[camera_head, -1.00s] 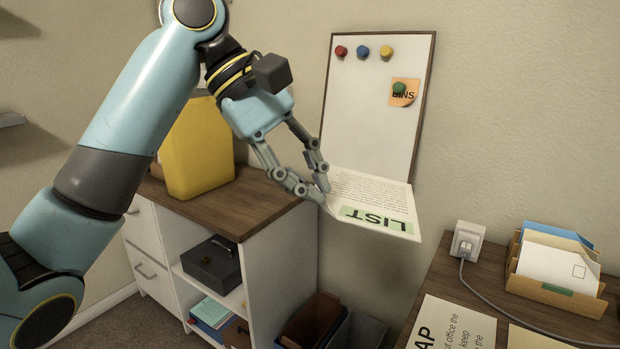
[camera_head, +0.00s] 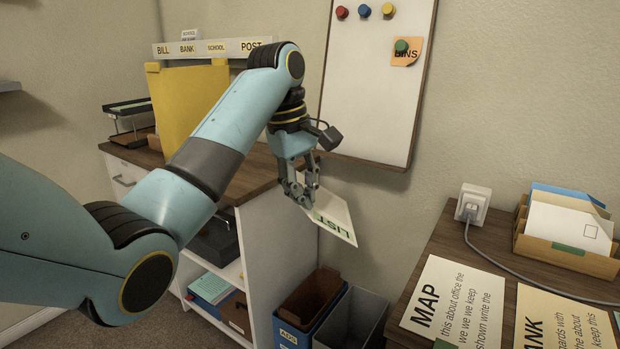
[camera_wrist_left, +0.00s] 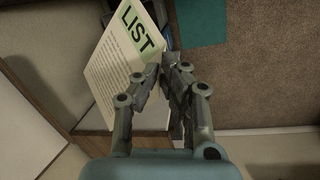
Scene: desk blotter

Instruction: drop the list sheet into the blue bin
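The list sheet (camera_head: 335,213) is a white page with a green LIST heading. It hangs tilted from my left gripper (camera_head: 307,196), which is shut on one edge. In the left wrist view the sheet (camera_wrist_left: 112,72) sticks out from between the fingertips (camera_wrist_left: 166,62). The blue bin (camera_head: 287,333) stands on the floor beside the white cabinet, below the sheet and slightly left of it, with a brown folder-like thing inside. The sheet is well above the bin and apart from it. My right gripper is not in view.
A grey bin (camera_head: 357,318) stands right of the blue bin. The wooden-topped white cabinet (camera_head: 275,235) is close on the left. The desk (camera_head: 445,240) at right holds a map sheet (camera_head: 455,300) and a letter tray (camera_head: 566,255). A whiteboard (camera_head: 375,95) is behind.

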